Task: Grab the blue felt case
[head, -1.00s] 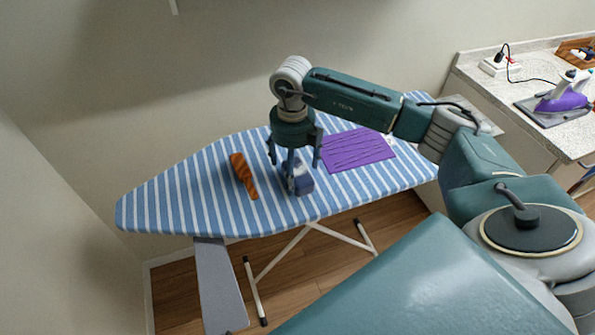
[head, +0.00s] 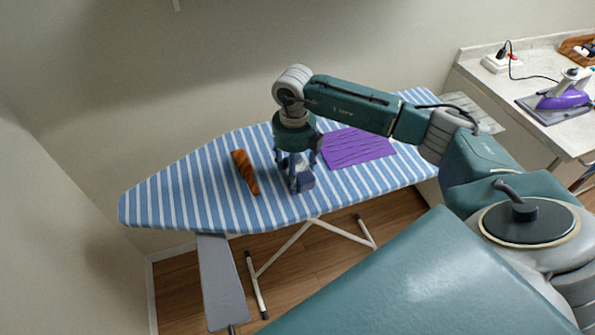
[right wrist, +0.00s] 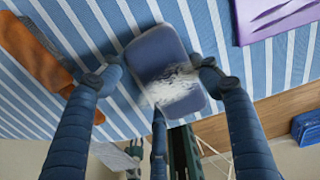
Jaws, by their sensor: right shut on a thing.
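The blue felt case (head: 305,181) is a small dark blue rounded block with a grey-white patch, on the striped ironing board (head: 190,195). It also shows in the right wrist view (right wrist: 158,50), with fingers at its left and right sides and a third finger at its lower edge. My right gripper (head: 296,170) points down over the case and is shut on it; its fingers hide part of it. I cannot tell whether the case is lifted off the board. My left gripper is not in view.
The board's left end is clear. A counter at the right holds a purple iron (head: 565,97) and a power strip (head: 501,63).

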